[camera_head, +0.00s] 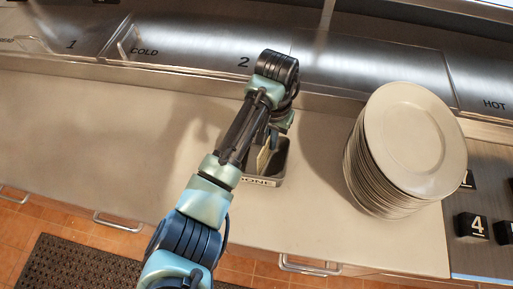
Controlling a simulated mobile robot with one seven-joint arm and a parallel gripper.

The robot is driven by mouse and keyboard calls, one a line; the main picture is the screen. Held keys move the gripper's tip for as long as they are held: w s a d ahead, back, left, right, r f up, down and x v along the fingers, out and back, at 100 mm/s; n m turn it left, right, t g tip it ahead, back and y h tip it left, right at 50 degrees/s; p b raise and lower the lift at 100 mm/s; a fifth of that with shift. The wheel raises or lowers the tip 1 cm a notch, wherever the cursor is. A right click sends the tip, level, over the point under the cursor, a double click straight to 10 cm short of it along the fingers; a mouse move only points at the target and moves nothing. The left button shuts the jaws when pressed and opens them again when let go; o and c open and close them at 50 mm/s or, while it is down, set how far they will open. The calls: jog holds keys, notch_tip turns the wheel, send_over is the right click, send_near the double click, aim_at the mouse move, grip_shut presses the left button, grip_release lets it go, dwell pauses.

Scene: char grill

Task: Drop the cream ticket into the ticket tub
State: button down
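A small dark grey tub (279,172) stands on the counter left of the plates. Its front carries a white label, partly hidden by my arm, that shows the letters "ONE". A thin cream ticket (264,156) stands on edge inside the tub's outline, just below my gripper (272,136). My gripper points down over the tub. My own arm hides its fingers, so I cannot tell whether they touch the ticket or whether the ticket rests on the tub floor.
A tall stack of white plates (412,135) stands close to the right of the tub. Black number blocks (471,226) sit farther right. A steel ledge (190,62) marked "COLD", "2" and "HOT" runs along the back. The pale counter (90,135) is clear on the left.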

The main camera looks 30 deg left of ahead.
jog(key=shift+r, duration=0.1)
jog(key=c, duration=1)
grip_release()
notch_tip(320, 180, up, 13)
jog(key=p, duration=0.3)
jog(key=shift+p, duration=0.3)
dwell(0.4)
